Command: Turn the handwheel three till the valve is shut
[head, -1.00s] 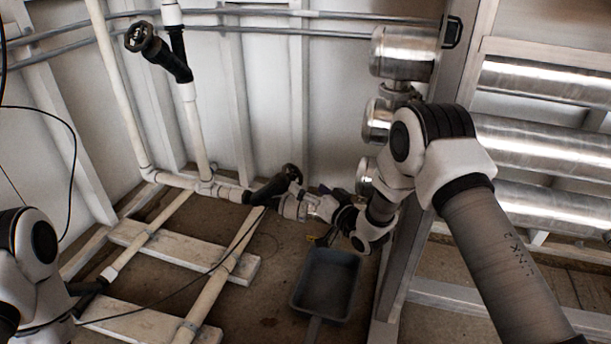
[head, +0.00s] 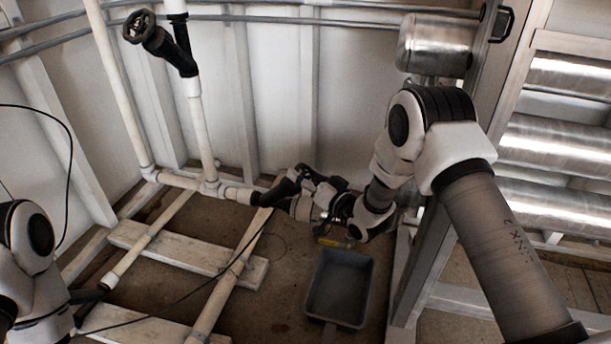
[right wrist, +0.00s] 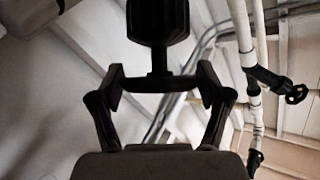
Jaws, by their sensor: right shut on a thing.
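A dark valve (head: 278,191) sits low on the white pipe run near the back wall in the head view. Its handwheel is mostly hidden behind my right gripper (head: 310,180). In the right wrist view the dark handwheel (right wrist: 158,83) shows edge-on, with the valve body (right wrist: 158,22) beyond it. The two fingers of my right gripper (right wrist: 160,88) are on either side of the wheel and shut on it. No number can be read on it. My left gripper is out of view; only part of the left arm shows.
Another dark handwheel (head: 139,26) stands higher on an upright pipe at the left; it also shows in the right wrist view (right wrist: 297,94). A grey tray (head: 338,290) lies on the floor below the right gripper. A metal frame (head: 440,240) stands close at the right.

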